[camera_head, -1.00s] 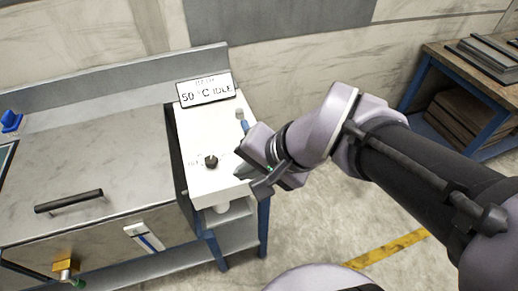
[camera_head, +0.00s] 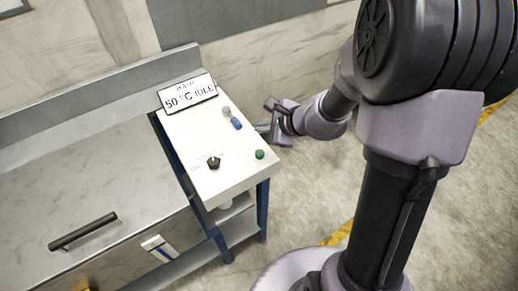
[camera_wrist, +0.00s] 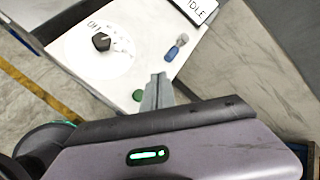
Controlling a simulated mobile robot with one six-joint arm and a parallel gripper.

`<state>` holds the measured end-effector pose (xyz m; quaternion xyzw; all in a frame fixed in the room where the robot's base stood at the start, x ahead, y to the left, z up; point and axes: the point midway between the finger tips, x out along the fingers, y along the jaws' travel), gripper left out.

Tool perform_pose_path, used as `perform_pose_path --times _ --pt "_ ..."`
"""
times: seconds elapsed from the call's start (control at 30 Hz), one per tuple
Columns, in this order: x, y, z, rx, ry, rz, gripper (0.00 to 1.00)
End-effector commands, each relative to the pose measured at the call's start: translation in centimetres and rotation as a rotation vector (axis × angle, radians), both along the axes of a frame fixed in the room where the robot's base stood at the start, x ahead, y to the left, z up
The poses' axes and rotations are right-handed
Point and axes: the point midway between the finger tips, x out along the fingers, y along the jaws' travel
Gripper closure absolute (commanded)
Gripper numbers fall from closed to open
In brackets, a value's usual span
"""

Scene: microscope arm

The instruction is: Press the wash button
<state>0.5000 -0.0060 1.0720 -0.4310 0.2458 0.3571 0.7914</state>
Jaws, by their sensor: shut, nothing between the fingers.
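The white control panel (camera_head: 200,140) has a green round button (camera_head: 259,154) near its front right corner, which also shows in the wrist view (camera_wrist: 138,95). No wash label is readable on it. A black dial knob (camera_head: 213,162) sits left of the button, with "OFF" beside it. A blue and grey switch-like part (camera_head: 234,120) lies farther back. My gripper (camera_head: 263,128) is at the panel's right edge, behind the button and apart from it. In the wrist view its fingers (camera_wrist: 159,78) are together and empty, between the button and the blue part.
A display sign (camera_head: 188,94) reading "50 °C IDLE" stands at the panel's back. A steel bench (camera_head: 100,180) with a black handle (camera_head: 83,231) is on the left. The floor right of the panel is open, with a yellow stripe (camera_head: 337,234).

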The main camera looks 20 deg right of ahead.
Motion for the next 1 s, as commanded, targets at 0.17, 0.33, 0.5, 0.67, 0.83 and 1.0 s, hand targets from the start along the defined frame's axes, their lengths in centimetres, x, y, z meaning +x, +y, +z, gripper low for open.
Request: perform_pose_path --times 0.17,0.33,0.5,0.67,0.83,1.0 --pt "0.0 0.0 -0.8 -0.001 0.001 0.001 1.0" --pt "0.0 0.0 -2.8 0.0 0.002 0.001 1.0" --pt "0.0 0.0 -5.3 0.001 0.0 0.001 1.0" --pt "0.0 0.1 -7.8 0.0 0.0 0.002 1.0" --pt "0.0 0.0 -8.9 0.0 -0.001 0.001 1.0" --pt "0.0 0.0 -8.8 0.0 -0.001 0.001 1.0"
